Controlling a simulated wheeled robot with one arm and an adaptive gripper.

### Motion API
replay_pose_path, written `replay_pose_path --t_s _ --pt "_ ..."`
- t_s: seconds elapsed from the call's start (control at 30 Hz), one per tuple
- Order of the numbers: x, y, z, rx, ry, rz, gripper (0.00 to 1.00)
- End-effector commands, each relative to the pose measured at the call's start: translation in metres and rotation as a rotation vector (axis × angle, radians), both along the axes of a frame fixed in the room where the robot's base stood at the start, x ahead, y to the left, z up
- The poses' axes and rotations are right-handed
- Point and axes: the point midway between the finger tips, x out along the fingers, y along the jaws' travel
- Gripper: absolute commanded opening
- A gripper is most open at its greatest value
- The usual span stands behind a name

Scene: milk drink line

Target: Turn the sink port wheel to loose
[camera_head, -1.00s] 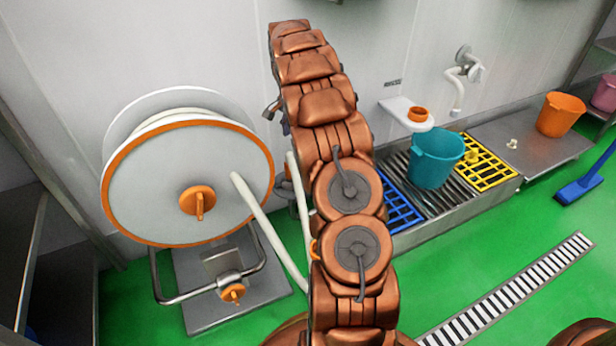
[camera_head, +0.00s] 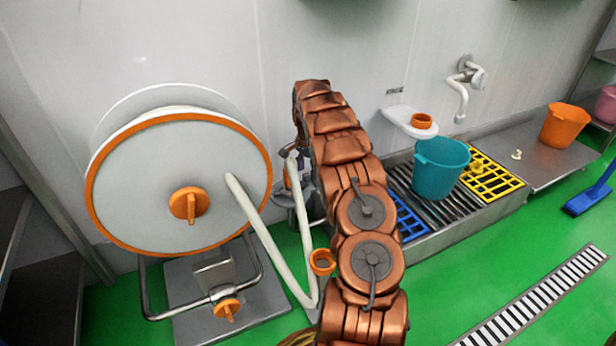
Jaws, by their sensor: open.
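I cannot single out the sink port wheel with certainty. A small yellow knob (camera_head: 477,167) stands on the yellow grate (camera_head: 503,186) of the low steel sink (camera_head: 440,236). An orange ring (camera_head: 421,121) sits on a white wall bracket (camera_head: 397,116) above the sink. My copper arm rises across the middle and bends over toward the wall. My gripper (camera_head: 292,158) shows only in part as a grey piece left of the arm, near the wall and apart from the sink. Its jaws are open, but its fingertips are mostly hidden.
A large hose reel (camera_head: 135,196) with an orange hub knob (camera_head: 189,205) stands left. Its white hose (camera_head: 262,232) hangs near an orange coupling (camera_head: 322,262). An orange handle (camera_head: 228,308) is on the reel base. A teal bucket (camera_head: 439,170) stands at the sink.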

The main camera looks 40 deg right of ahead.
Motion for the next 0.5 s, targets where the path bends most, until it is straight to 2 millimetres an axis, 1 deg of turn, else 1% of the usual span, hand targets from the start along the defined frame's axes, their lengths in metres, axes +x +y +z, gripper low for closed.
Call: replay_pose_path --t_s 0.03,0.17,0.47,0.5 --pt "-0.0002 -0.0003 -0.0073 0.000 0.000 0.000 0.59" --pt "-0.0003 -0.0008 -0.0145 0.001 -0.001 -0.002 0.59" --pt "0.0000 -0.0003 -0.0160 0.001 -0.001 -0.001 0.59" --pt "0.0000 -0.0002 -0.0160 0.001 -0.001 -0.001 0.57"
